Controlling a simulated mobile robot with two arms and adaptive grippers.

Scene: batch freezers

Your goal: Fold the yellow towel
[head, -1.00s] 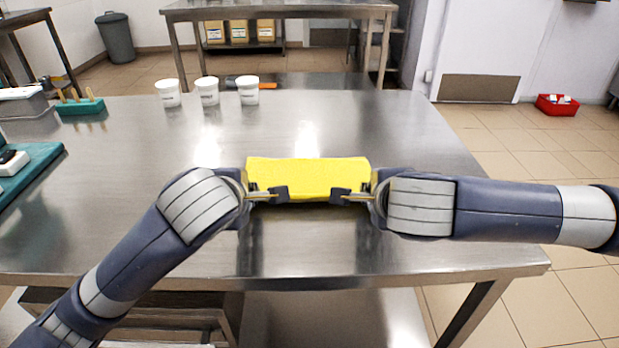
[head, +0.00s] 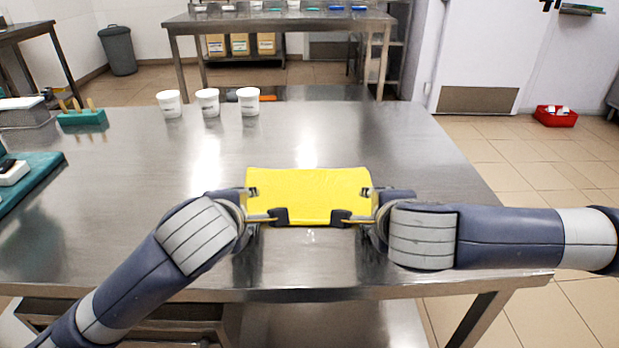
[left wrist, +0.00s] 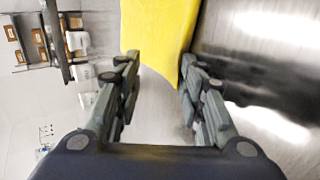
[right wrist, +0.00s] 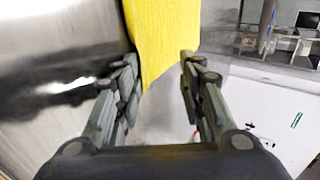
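The yellow towel (head: 310,192) shows in the head view as a small smooth rectangle near the front middle of the steel table, between my two grippers. I cannot tell whether it rests on the table. My left gripper (head: 266,203) is at its left edge and my right gripper (head: 356,204) at its right edge. Each has one finger near the upper part of the towel and one across its lower edge. In the left wrist view a towel corner (left wrist: 160,35) lies between spread fingers. In the right wrist view another corner (right wrist: 160,40) lies between spread fingers, near the left one.
The steel table (head: 330,130) is clear around the towel. Three white tubs (head: 208,102) stand at the back left. A green holder (head: 82,118) and a teal mat (head: 30,180) are at the far left. A red crate (head: 555,116) is on the floor at right.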

